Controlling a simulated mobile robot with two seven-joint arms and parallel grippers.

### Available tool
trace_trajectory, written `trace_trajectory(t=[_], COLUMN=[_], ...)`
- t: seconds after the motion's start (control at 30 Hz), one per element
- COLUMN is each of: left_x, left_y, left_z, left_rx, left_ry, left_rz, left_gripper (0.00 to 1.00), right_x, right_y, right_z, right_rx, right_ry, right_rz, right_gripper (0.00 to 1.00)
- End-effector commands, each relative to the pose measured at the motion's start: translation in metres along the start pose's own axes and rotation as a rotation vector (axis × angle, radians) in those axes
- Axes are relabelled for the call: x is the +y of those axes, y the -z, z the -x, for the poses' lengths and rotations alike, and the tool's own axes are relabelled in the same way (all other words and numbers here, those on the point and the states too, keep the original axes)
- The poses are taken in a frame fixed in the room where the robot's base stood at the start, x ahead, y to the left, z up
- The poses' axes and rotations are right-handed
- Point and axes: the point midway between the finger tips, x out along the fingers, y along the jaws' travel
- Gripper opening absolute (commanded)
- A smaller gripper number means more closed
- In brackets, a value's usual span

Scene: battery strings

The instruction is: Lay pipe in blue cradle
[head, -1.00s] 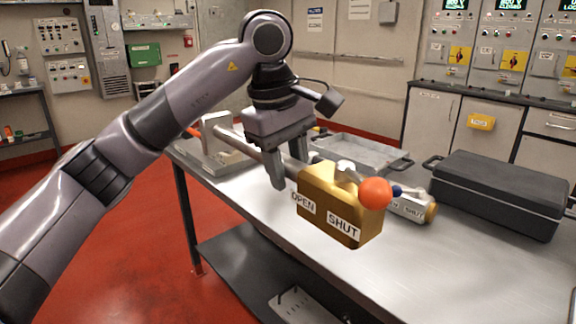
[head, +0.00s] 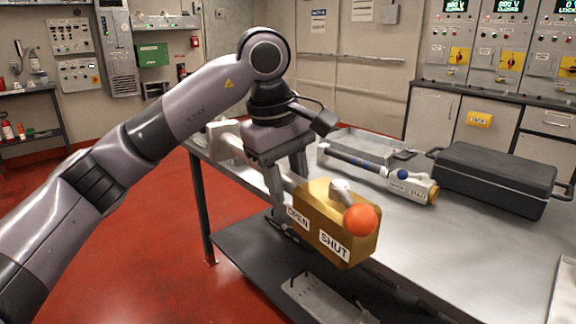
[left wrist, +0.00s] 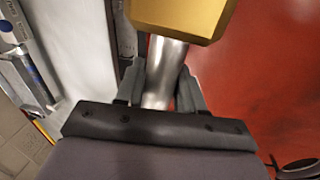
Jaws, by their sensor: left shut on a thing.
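My left gripper (head: 288,185) is shut on the silver pipe (left wrist: 167,68), just behind a brass valve block (head: 322,225). The block carries OPEN and SHUT labels and a lever with an orange ball (head: 361,220). In the left wrist view the pipe runs between the fingers into the brass block (left wrist: 180,15). The held pipe is at the table's near left edge, with red floor beside it. A second pipe (head: 350,159) with a blue ball (head: 403,174) lies on the table (head: 470,265). I cannot make out a blue cradle. My right gripper is not in view.
A pale bracket (head: 226,140) stands at the table's far left. A metal tray (head: 375,146) and a black case (head: 497,180) are toward the back. The lower shelf (head: 250,250) holds a metal plate (head: 325,300). The tabletop's front right is clear.

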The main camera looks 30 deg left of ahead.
Motion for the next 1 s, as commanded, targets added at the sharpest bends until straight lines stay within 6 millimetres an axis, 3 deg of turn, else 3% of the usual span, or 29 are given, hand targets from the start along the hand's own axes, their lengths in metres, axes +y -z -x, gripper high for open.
trace_trajectory(t=[0.27, 0.8, 1.0], left_x=[-0.030, -0.109, -0.128], left_y=[-0.012, -0.046, -0.055], left_z=[-0.065, -0.244, -0.291], left_rx=[-0.045, -0.168, -0.198], left_ry=[-0.001, -0.002, -0.005], left_rz=[-0.215, -0.815, -0.979], left_gripper=[0.00, 0.00, 0.00], right_x=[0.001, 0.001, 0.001], right_y=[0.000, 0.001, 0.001], right_z=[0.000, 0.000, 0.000], right_rx=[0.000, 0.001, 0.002], right_ry=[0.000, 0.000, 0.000], right_rz=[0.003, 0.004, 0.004], right_gripper=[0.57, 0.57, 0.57])
